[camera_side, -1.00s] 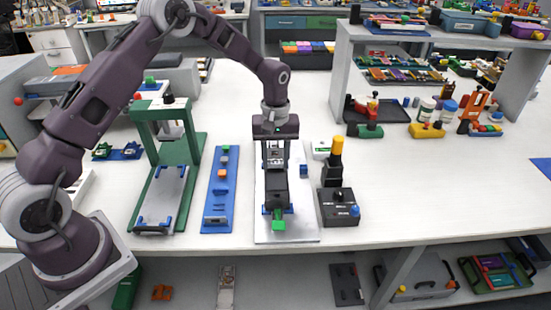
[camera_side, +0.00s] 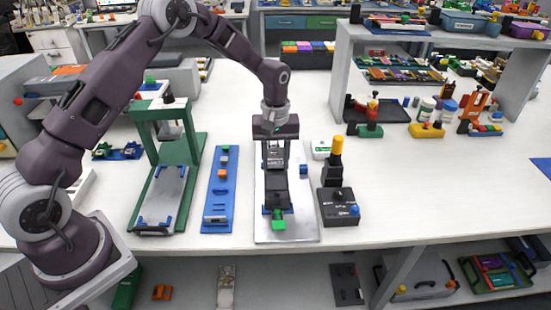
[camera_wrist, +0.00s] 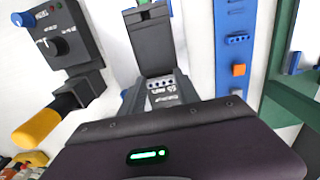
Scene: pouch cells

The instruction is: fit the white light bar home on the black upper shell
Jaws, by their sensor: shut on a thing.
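The black upper shell (camera_side: 278,190) lies lengthwise on a light grey plate (camera_side: 304,232) with blue holders and a green clamp (camera_side: 278,222) at its front end. It also shows in the wrist view (camera_wrist: 150,42). My gripper (camera_side: 274,168) points down over the shell's far end, its fingers shut. In the wrist view, the fingers (camera_wrist: 158,98) flank a small grey part with lettering and a row of pale dots. The white light bar (camera_wrist: 160,83) seems to be that pale row, close against the shell's near end. Whether it is seated I cannot tell.
A black control box (camera_side: 339,208) with a yellow-topped post stands close right of the plate. A blue strip (camera_side: 217,205) with small parts and a green press frame (camera_side: 160,190) stand to the left.

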